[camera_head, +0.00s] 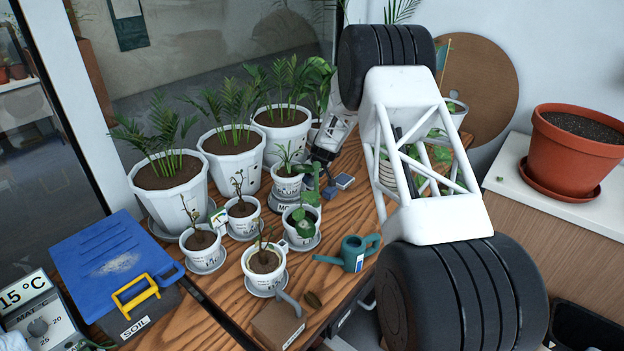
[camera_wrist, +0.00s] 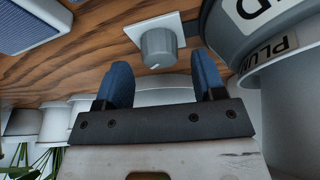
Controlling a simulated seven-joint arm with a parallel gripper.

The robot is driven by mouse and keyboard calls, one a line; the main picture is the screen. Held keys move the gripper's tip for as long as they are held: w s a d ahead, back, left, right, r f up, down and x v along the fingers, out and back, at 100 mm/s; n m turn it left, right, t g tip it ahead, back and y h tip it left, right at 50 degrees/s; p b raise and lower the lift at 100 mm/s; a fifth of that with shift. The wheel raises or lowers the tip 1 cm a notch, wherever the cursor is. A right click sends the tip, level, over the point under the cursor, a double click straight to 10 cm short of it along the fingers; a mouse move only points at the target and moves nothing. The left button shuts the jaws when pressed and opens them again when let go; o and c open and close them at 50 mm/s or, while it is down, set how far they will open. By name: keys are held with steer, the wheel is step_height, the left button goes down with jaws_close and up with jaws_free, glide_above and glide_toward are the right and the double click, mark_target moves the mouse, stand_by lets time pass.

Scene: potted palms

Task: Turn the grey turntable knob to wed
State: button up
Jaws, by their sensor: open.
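The grey knob (camera_wrist: 158,48) sits on a white square plate (camera_wrist: 190,28) on the wooden table, at the upper middle of the wrist view. A small pale mark shows at its near lower edge. My gripper (camera_wrist: 163,68) is open, its two blue fingers apart and empty. The knob shows beyond the gap between the fingertips, apart from both. The dark turntable (camera_wrist: 225,38) is at the upper right, with a white label whose visible letter looks like D. In the head view, the turntable (camera_head: 284,207) stands under a small white pot, its label partly readable as MO. The knob cannot be made out there.
A labelled pot (camera_wrist: 285,75) stands close to the right finger. In the head view, several potted plants crowd around, with a teal watering can (camera_head: 354,252) and blue soil box (camera_head: 113,262) nearer.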

mark_target(313, 181)
steer(key=v, duration=0.6)
steer(key=shift+o, duration=0.2)
stand_by(0.4)
steer(key=shift+w+a+n+g+h, duration=0.3)
steer(key=shift+w+a+n+g, duration=0.35)
steer(key=shift+g, duration=0.25)
steer(key=shift+w+a+n+g+h, duration=0.25)
steer(key=shift+w+n+g+h, duration=0.15)
steer(key=shift+w+g, duration=0.2)
steer(key=shift+w+g+h, duration=0.25)
steer(key=shift+g+h, duration=0.25)
steer(key=shift+s+a+f, duration=0.1)
steer(key=shift+f, duration=1.85)
steer(key=shift+s+a+f, duration=0.1)
steer(key=shift+f, duration=1.8)
